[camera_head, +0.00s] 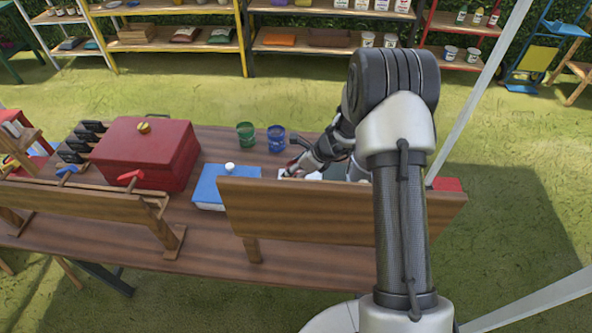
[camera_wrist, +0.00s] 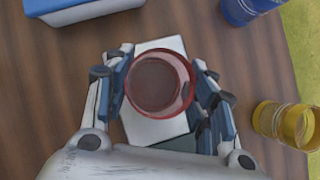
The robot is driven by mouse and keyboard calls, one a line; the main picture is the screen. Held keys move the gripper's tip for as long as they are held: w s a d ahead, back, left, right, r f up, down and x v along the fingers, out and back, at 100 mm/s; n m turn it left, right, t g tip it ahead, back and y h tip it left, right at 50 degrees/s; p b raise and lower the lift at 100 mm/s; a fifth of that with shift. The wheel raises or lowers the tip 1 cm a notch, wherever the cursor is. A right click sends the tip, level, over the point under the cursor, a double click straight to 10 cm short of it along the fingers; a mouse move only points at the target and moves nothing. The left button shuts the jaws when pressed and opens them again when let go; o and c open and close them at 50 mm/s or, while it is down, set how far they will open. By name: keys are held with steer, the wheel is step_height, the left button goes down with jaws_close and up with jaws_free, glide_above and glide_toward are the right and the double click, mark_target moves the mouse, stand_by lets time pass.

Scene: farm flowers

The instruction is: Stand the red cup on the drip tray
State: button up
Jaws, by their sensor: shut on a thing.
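The red cup (camera_wrist: 157,82) is seen from above in the wrist view, its round mouth facing the camera. My gripper (camera_wrist: 160,88) is shut on it, one finger on each side. A pale flat rectangular piece (camera_wrist: 155,130), which looks like the drip tray, lies beneath the cup. I cannot tell whether the cup's base touches it. In the head view my gripper (camera_head: 300,165) is low over the table behind a wooden board, and a bit of the pale piece (camera_head: 287,175) shows. The red cup is not clearly visible there.
A blue cup (camera_wrist: 247,8) and a yellow cup (camera_wrist: 286,124) stand to the right in the wrist view. A green cup (camera_head: 245,133) stands farther back. A blue box (camera_head: 208,188), a red chest (camera_head: 146,153) and a wooden board (camera_head: 330,212) crowd the table.

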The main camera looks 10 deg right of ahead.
steer(key=shift+f, duration=0.2)
steer(key=o, duration=1.1)
steer(key=shift+c, duration=0.2)
steer(key=shift+r, duration=0.2)
steer(key=p+v, duration=0.3)
steer(key=v, duration=0.9)
steer(key=shift+p, duration=0.3)
steer(key=shift+r, duration=0.1)
